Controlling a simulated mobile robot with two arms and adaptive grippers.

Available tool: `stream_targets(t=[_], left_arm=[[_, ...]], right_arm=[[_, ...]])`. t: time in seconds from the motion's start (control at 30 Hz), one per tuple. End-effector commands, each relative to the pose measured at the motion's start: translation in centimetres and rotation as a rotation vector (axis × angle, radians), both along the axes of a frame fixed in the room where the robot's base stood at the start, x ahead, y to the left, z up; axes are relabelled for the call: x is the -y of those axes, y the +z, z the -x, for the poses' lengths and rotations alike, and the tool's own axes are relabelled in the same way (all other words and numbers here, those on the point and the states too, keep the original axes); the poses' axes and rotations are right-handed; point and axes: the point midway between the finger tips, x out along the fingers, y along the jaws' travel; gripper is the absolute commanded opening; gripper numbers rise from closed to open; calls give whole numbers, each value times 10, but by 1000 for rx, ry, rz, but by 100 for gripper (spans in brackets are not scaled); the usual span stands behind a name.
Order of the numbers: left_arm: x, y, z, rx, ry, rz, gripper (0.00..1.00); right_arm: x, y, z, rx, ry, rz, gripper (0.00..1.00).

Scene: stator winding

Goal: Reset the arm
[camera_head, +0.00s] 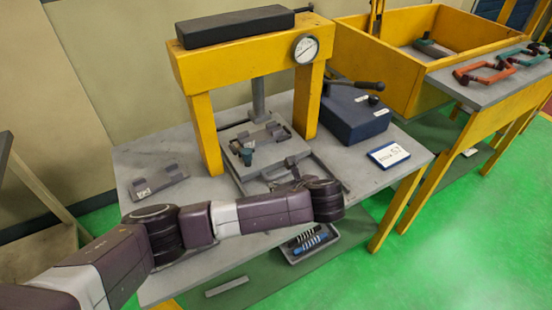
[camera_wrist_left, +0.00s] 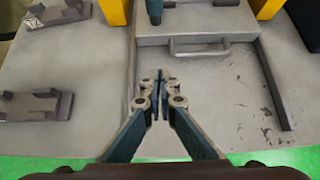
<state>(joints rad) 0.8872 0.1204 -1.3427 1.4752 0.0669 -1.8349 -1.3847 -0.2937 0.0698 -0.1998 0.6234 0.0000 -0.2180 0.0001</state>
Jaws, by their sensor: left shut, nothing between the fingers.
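My left arm reaches in from the left of the head view, across the front of the grey table (camera_head: 150,158). The left gripper (camera_wrist_left: 160,82) shows in the left wrist view with its fingers together and nothing between them. It is over the bare table top, in front of the grey plate's handle (camera_wrist_left: 200,48) and apart from it. My right gripper is not in view.
A grey bracket part (camera_head: 158,182) lies left of the press; a second one (camera_wrist_left: 35,105) shows in the wrist view. A blue box with a lever (camera_head: 350,115) and a label sign (camera_head: 388,155) stand at right. A tray (camera_head: 312,245) is below. A yellow bin (camera_head: 370,65) is behind.

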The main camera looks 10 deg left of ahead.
Motion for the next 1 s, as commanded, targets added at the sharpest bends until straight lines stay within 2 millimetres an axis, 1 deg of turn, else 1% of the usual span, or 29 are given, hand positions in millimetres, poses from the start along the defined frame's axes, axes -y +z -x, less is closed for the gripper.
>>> stream_targets(t=[0.03,0.17,0.27,0.37,0.4,0.47,0.5,0.57,0.63,0.77,0.87,0.9,1.0], left_arm=[[0,1,1,0,0,0,0],[1,-1,3,-3,3,8,0],[11,-12,17,-18,24,79,0],[28,-33,47,-48,91,241,0],[37,-42,62,-63,135,328,0],[47,-54,86,-84,223,466,0],[53,-59,101,-97,292,559,0],[57,-66,121,-110,406,688,0],[57,-71,143,-120,552,825,0],[42,-77,178,-111,857,1041,0],[18,-81,203,-77,1110,1169,0],[6,-83,213,-55,1211,1209,0],[-23,-84,233,12,1426,1281,0]], right_arm=[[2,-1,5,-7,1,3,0],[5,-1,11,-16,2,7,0],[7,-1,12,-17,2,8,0],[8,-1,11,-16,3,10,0],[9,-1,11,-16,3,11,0],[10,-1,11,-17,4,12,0],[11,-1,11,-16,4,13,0],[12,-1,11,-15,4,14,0],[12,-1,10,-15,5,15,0],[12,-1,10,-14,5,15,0],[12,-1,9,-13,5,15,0],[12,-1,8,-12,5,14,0],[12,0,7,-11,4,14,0]])
